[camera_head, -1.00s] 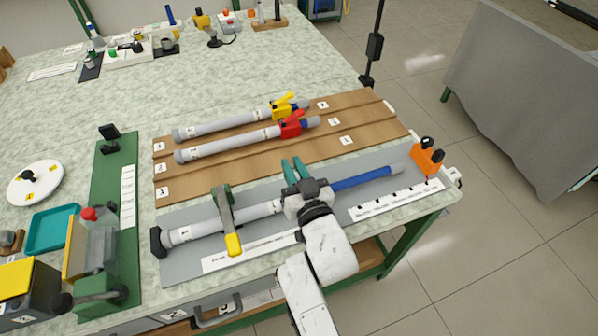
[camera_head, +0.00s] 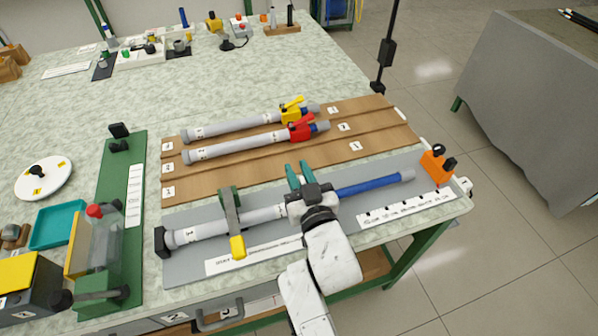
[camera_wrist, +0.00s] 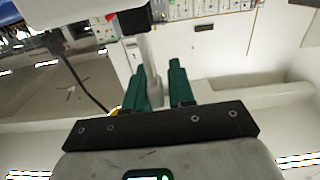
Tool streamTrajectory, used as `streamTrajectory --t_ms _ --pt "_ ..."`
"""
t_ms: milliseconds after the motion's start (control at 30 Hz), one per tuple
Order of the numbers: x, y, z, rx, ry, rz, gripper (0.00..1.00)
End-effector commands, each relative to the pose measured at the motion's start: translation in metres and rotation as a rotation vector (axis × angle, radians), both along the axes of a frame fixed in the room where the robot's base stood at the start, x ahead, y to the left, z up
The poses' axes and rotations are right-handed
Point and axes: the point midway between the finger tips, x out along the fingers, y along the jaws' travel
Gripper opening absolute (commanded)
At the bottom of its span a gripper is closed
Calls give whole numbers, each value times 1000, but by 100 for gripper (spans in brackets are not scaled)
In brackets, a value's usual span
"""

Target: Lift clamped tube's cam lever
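The clamped tube (camera_head: 260,217) is pale grey and lies along the grey fixture plate (camera_head: 190,270), with a blue inner rod (camera_head: 365,185) extending from its right side. A dark green clamp arm with a yellow tip (camera_head: 237,247) crosses over the tube. My gripper (camera_head: 299,172) is over the tube where grey meets blue, its teal fingers apart and pointing to the far side. My wrist hides that stretch of tube, and no cam lever shows on it. In the wrist view my gripper (camera_wrist: 161,75) has a gap between its fingers with nothing visible held.
Two tubes with a yellow lever (camera_head: 293,103) and a red lever (camera_head: 303,122) lie behind on a wooden rack (camera_head: 385,130). An orange block (camera_head: 436,166) stands at the plate's right end. A green fixture (camera_head: 125,180) stands left.

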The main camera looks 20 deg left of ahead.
Motion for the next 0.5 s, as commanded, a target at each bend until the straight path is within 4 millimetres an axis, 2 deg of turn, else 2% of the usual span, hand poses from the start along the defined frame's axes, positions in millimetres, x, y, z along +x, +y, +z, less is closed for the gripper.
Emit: streamTrajectory --t_ms 233,500 --pt "-7 -5 -2 -2 -1 0 23" --pt "-46 -31 -4 -2 0 1 23"
